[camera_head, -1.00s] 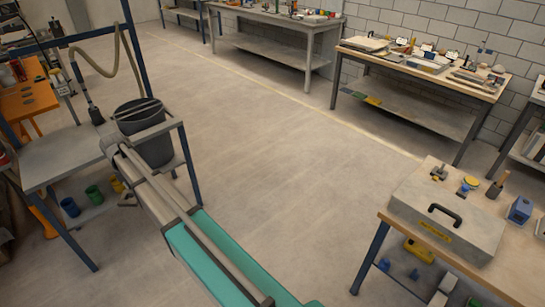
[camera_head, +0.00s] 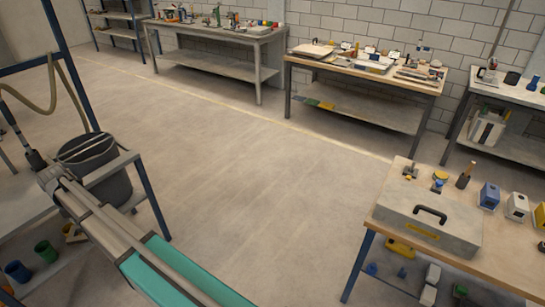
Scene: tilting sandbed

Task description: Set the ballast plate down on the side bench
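A thick grey slab (camera_head: 405,208) with a black handle on top and a yellow label on its front edge seems to be the ballast plate. It lies flat on a wood-topped bench (camera_head: 500,262) at the right. Whether this is the side bench, I cannot tell. My arm (camera_head: 110,230), grey with teal, reaches from the bottom middle to the left, away from the slab. Its visible end is a grey joint near a dark bucket. My gripper does not show, and nothing touches the slab.
A dark bucket (camera_head: 95,165) stands at a blue-framed grey stand on the left. Small tools and blocks (camera_head: 489,196) line the near bench behind the slab. Cluttered benches (camera_head: 365,75) run along the back wall. The middle floor (camera_head: 250,180) is clear.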

